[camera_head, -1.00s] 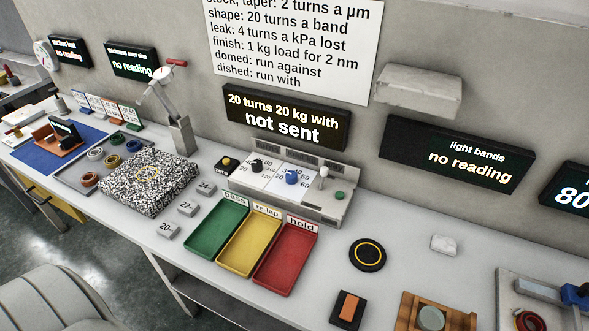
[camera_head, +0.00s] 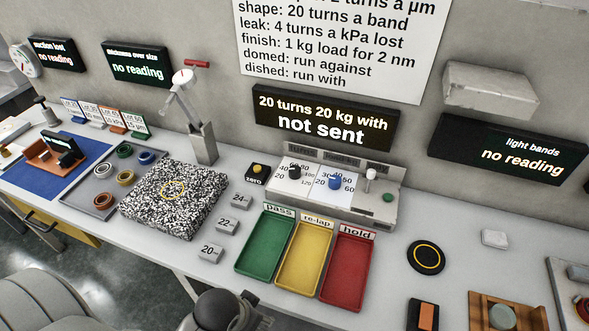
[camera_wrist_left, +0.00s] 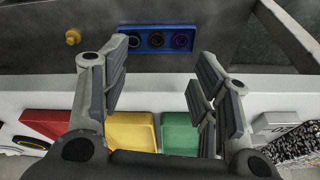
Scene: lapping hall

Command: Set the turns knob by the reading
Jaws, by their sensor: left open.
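The control box (camera_head: 360,207) stands against the wall, with a black knob (camera_head: 296,172) on a numbered white dial at its left. It appears to be the turns knob; its pointer is too small to read. A blue knob (camera_head: 335,182) sits on the dial beside it. The display above (camera_head: 325,118) reads "20 turns 20 kg with not sent". The light bands display (camera_head: 510,150) reads "no reading". My left gripper (camera_wrist_left: 160,75) is open and empty in the left wrist view, near the coloured trays and away from the knobs. My right gripper is not in view.
Green (camera_head: 264,246), yellow (camera_head: 304,259) and red (camera_head: 346,271) trays lie before the box. A small lever (camera_head: 370,175) and green button (camera_head: 388,198) are at its right. The speckled plate (camera_head: 172,200) and weights (camera_head: 227,226) lie left. A wall sign (camera_head: 340,45) lists rules.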

